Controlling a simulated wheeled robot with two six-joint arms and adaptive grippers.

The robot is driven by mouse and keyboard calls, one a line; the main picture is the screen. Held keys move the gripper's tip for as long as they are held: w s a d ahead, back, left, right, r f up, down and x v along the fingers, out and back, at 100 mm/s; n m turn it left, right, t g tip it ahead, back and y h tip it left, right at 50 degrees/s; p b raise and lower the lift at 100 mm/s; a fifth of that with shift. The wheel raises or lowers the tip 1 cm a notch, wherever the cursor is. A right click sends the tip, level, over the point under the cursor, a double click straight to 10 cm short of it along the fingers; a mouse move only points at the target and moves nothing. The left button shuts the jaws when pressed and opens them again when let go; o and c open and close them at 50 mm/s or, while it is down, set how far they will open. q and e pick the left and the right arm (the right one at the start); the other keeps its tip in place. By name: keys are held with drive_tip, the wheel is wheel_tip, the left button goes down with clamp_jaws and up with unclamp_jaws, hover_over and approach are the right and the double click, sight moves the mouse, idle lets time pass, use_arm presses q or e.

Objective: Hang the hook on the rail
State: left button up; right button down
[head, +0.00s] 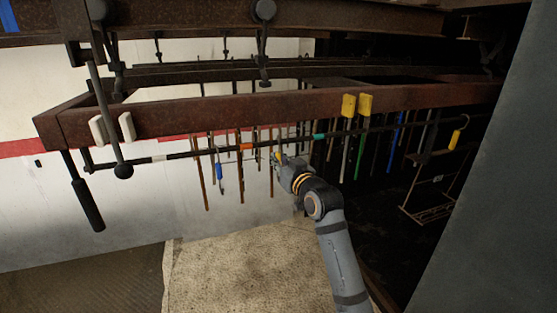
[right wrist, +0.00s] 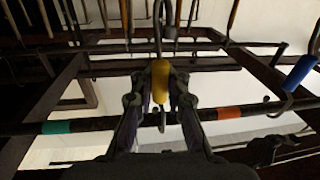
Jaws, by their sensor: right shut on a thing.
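The hook (right wrist: 165,36) is dark grey metal with a yellow grip. My right gripper (right wrist: 160,76) is shut on the yellow part, and a curved end extends beyond the fingers at the top of the right wrist view. The short other end overlaps the rail (right wrist: 88,124) in that view; I cannot tell whether they touch. In the head view the rail (head: 285,142) is a long dark bar with orange and teal bands. My right gripper (head: 280,159) is just below it, between those bands; little of the hook shows there. My left gripper is not in view.
Several rods and tools hang along the rail, including a blue-handled one (head: 219,172) left of my gripper and green ones (head: 360,150) to the right. A rusty beam (head: 230,108) runs above. A yellow-topped hanger (head: 455,139) is at far right.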

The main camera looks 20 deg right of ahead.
drive_tip(key=shift+f, duration=0.15)
idle(0.4)
drive_tip(key=c, duration=1.3)
unclamp_jaws()
drive_tip(key=shift+o, duration=0.2)
drive_tip(key=s+d, duration=0.2)
drive_tip(key=s, duration=1)
drive_tip(key=shift+f, duration=0.15)
drive_tip(key=shift+w, duration=0.1)
